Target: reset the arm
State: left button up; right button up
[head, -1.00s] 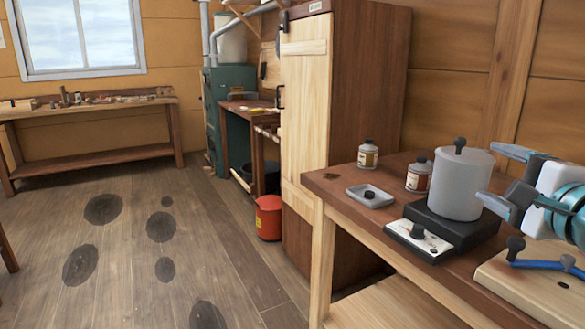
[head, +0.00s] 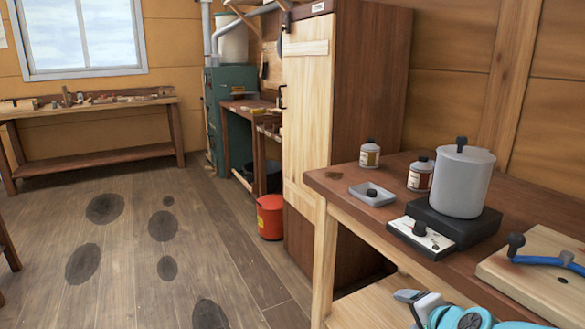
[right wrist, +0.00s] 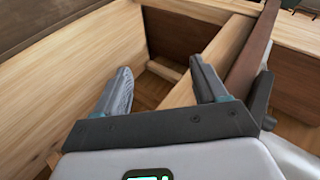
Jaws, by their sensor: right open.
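My right gripper (head: 411,301) is at the bottom of the head view, low in front of the workbench (head: 402,269) and below its top. Only part of it shows there, and the frame's edge cuts off the rest. In the right wrist view its two fingers (right wrist: 161,70) stand apart with nothing between them. Wooden boards and a dark brown edge lie beyond the fingers. My left gripper is not in view.
On the workbench stand a grey lidded pot (head: 462,182) on a hot plate (head: 470,231), two small bottles (head: 370,155), a small tray (head: 371,195) and a board (head: 540,275) with a blue-handled tool (head: 540,261). A tall cabinet (head: 365,110) stands behind.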

jog(key=s+a+f+n+g, duration=0.2)
jog(key=f, duration=0.5)
jog(key=s+a+f+n+g, duration=0.1)
jog(key=s+a+f, duration=0.15)
jog(key=f, duration=0.55)
jog(key=s+a+f+n+g+y, duration=0.1)
jog(key=s+a+f+n+g, duration=0.25)
jog(key=s+f, duration=0.65)
jog(key=s+a+f+n+g+y, duration=0.1)
jog(key=s+a+f+n+g, duration=0.25)
jog(key=s+f, duration=0.7)
jog(key=s+r+p, duration=0.2)
jog(key=r+p, duration=0.9)
jog(key=r, duration=0.1)
jog(key=s+a+r+p, duration=0.1)
jog(key=s+r+p, duration=0.1)
jog(key=r+p, duration=0.9)
jog(key=shift+a+r, duration=0.15)
jog(key=shift+r, duration=0.55)
